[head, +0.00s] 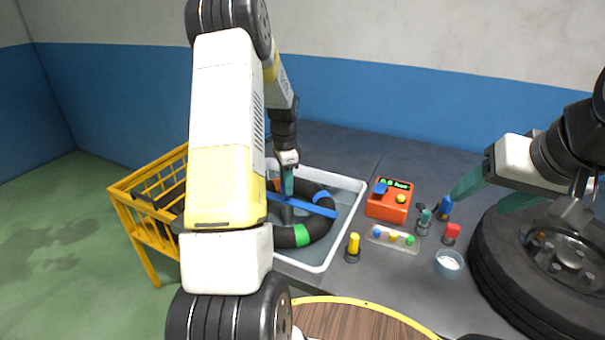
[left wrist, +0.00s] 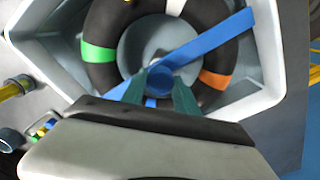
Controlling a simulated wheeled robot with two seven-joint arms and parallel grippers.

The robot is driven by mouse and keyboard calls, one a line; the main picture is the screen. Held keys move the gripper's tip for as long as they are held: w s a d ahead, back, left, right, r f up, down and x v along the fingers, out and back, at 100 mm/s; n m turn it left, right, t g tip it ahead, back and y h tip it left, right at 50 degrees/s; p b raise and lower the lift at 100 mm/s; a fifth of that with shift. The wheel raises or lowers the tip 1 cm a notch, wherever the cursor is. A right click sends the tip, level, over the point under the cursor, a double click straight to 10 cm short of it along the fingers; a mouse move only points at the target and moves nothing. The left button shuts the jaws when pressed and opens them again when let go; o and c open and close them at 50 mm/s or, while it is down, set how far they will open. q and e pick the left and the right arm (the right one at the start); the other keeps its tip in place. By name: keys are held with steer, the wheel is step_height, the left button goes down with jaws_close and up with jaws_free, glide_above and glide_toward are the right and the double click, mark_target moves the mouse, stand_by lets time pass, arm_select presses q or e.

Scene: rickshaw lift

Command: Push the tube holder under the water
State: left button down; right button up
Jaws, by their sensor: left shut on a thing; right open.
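The tube holder (head: 318,208) is a blue bar with a round blue knob, lying across a black inner tube (head: 318,231) in a light grey water basin (head: 345,230). The tube has green, blue, orange and white bands. My left gripper (head: 287,190) reaches down into the basin and is shut on the holder's knob. The left wrist view shows the fingers (left wrist: 160,88) around the knob and the bar (left wrist: 215,45) running diagonally over the tube (left wrist: 105,65). I cannot tell how deep the tube sits. My right gripper (head: 477,203) is open and empty above the table's right side.
A red box (head: 388,206), a small tray of coloured pieces (head: 393,239), a yellow-topped piece (head: 353,246) and a small cup (head: 448,263) stand right of the basin. A tyre (head: 500,265) lies at far right. A yellow cart (head: 150,205) stands left. A round wooden stool (head: 360,322) is in front.

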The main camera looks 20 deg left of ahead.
mark_target(287, 200)
stand_by(0.7)
arm_select(q)
step_height(287, 200, down, 8)
steer(key=shift+f, duration=0.2)
steer(key=c, duration=0.9)
jaws_free()
steer(key=shift+f, duration=0.1)
steer(key=shift+r, duration=3.95)
